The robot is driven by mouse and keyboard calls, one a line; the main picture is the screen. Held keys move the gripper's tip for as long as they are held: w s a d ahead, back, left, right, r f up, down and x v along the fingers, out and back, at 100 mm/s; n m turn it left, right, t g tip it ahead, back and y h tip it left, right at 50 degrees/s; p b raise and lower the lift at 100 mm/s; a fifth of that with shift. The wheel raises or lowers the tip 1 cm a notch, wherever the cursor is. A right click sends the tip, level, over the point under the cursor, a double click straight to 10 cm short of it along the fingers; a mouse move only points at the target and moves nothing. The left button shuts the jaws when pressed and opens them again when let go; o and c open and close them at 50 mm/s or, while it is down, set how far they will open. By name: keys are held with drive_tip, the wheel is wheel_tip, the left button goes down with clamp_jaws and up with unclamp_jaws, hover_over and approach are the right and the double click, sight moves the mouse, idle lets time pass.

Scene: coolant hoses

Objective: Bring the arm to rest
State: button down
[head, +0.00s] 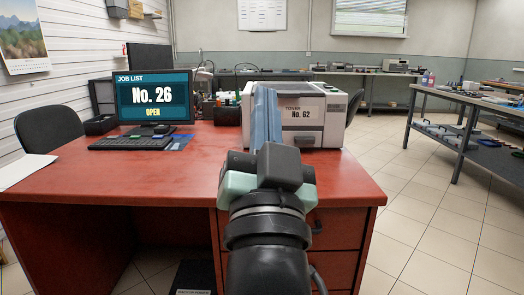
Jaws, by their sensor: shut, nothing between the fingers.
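My arm rises from the bottom centre of the head view, in front of the red-brown desk (75,172). Its nearer part is a black cylinder, and above that are pale green and dark grey joint parts. These cover part of the desk's front edge and drawers. The fingers of my gripper do not show, and I cannot see anything held.
On the desk are a monitor (154,98) reading "No. 26 OPEN", a keyboard (128,143), a toner machine (315,116) labelled "No. 62" and a blue sheet-like thing (265,118) at its left. A chair (48,129) stands left, a workbench (470,100) right. Tiled floor (420,215) between is clear.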

drive_tip(key=s+r+n+t+p, duration=0.3)
drive_tip(key=s+r+n, duration=0.1)
drive_tip(key=s+r, duration=0.8)
wheel_tip(320, 180, up, 36)
drive_tip(key=p, duration=3.6)
drive_tip(key=shift+w+a+r, duration=0.25)
drive_tip(key=shift+w, duration=0.2)
